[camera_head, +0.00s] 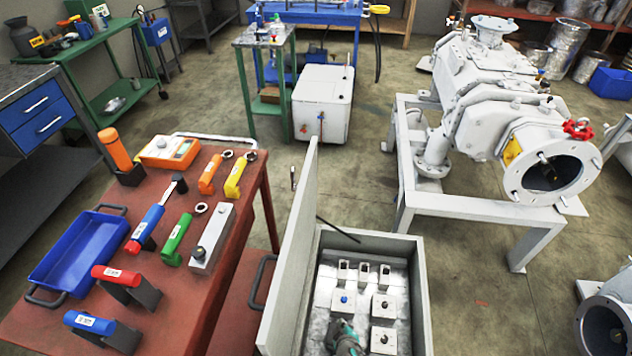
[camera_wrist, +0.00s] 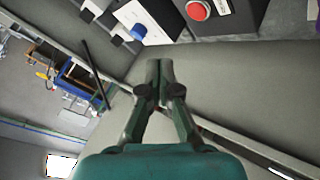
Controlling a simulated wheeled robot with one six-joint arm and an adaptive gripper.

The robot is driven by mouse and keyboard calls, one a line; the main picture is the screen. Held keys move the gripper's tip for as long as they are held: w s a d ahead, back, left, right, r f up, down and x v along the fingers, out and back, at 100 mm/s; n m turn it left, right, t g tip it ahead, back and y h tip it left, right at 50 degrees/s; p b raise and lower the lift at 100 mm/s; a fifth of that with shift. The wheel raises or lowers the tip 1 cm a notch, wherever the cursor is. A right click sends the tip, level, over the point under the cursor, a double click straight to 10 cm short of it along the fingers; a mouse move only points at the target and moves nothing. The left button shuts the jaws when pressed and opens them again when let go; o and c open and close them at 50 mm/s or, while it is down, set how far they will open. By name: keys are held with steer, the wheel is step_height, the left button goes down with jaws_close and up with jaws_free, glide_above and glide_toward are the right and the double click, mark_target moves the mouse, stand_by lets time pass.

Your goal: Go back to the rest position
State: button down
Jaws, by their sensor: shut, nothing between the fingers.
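My gripper (camera_head: 341,328) shows at the bottom of the head view, low in the frame over the open grey control box (camera_head: 418,290). In the wrist view my gripper (camera_wrist: 160,68) has its two fingers together with nothing between them. A blue knob (camera_wrist: 138,31) on a white plate and a red button (camera_wrist: 198,10) lie beyond the fingertips there, apart from them as far as I can see. In the head view the blue knob (camera_head: 344,299) sits in the box among several white switch plates.
The box lid (camera_head: 293,245) stands open on the left. A red table (camera_head: 235,255) holds a blue tray (camera_head: 75,257) and several coloured tools. A large white vacuum pump (camera_head: 480,100) stands on a frame at right.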

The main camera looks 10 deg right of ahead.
steer(key=s+r+m+t+y, duration=0.1)
steer(key=s+r+m, duration=0.1)
steer(key=s+r, duration=0.8)
steer(key=s+r+m+t+y, duration=0.15)
steer(key=s+r, duration=0.45)
steer(key=s, duration=0.7)
steer(key=s+r+m+t, duration=0.1)
steer(key=s+r, duration=0.2)
steer(key=r, duration=0.7)
steer(key=s+r+m+t, duration=0.1)
steer(key=s+r, duration=0.3)
steer(key=r, duration=0.6)
steer(key=s+r+m+t, duration=0.1)
steer(key=s+r, duration=0.3)
steer(key=r, duration=0.6)
steer(key=shift+r+h, duration=0.3)
steer(key=shift+h, duration=0.05)
steer(key=shift+s+m, duration=0.2)
steer(key=shift+m, duration=0.05)
